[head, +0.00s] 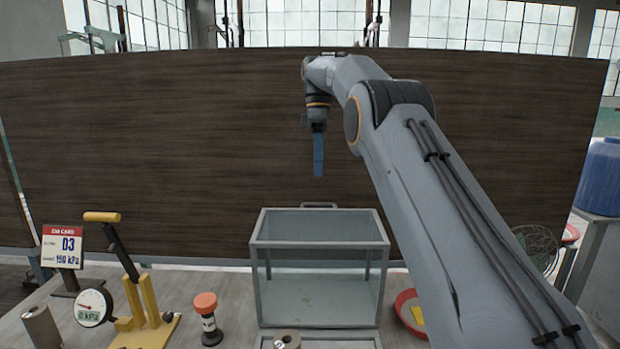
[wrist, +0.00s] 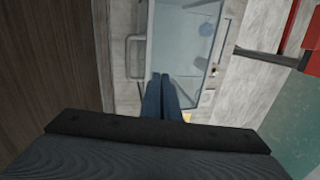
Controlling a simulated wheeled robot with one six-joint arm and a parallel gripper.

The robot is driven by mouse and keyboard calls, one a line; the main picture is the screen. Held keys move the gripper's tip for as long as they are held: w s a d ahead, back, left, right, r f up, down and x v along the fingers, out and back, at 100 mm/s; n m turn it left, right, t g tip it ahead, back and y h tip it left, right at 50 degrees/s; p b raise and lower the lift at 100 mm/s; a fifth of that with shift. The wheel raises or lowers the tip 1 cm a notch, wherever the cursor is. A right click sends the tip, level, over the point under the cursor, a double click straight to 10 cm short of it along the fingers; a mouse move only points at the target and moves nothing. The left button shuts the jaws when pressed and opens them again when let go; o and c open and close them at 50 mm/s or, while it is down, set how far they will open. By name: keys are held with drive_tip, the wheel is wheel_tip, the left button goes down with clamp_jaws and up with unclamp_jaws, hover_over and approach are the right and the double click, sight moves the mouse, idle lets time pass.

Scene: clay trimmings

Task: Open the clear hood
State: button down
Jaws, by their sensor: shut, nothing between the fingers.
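The clear hood (head: 318,245) is a grey-framed box with see-through panes, standing on the bench in the middle of the head view. It appears down and level. A grey bar handle (head: 319,205) sticks up at its far top edge. The handle also shows in the wrist view (wrist: 131,57), left of the hood (wrist: 186,55). My gripper (head: 318,172) points straight down above the far side of the hood, apart from it.
A gauge (head: 91,307) with a yellow lever pump (head: 140,300) and an orange-capped bottle (head: 207,315) stand left of the hood. A red bowl (head: 408,310) is close on its right. A sign card (head: 62,246) stands far left. A dark wooden panel (head: 180,150) rises behind.

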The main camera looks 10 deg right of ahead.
drive_tip(key=w+a+f+m+t+h+b, duration=0.1)
drive_tip(key=a+m+t+b, duration=0.3)
drive_tip(key=m, duration=0.5)
drive_tip(key=w+a+f+m+t+b, duration=0.1)
drive_tip(key=a+m+t+b, duration=0.25)
drive_tip(key=m+b, duration=0.35)
drive_tip(key=shift+m+g, duration=0.45)
drive_tip(key=shift+m, duration=0.25)
drive_tip(key=shift+s+a+f+p, duration=0.1)
drive_tip(key=shift+s+f+p, duration=0.1)
drive_tip(key=shift+f+p, duration=1.6)
drive_tip(key=shift+s+a+f+p, duration=0.15)
drive_tip(key=shift+f+p, duration=0.7)
drive_tip(key=shift+f, duration=1.8)
drive_tip(key=shift+d, duration=0.1)
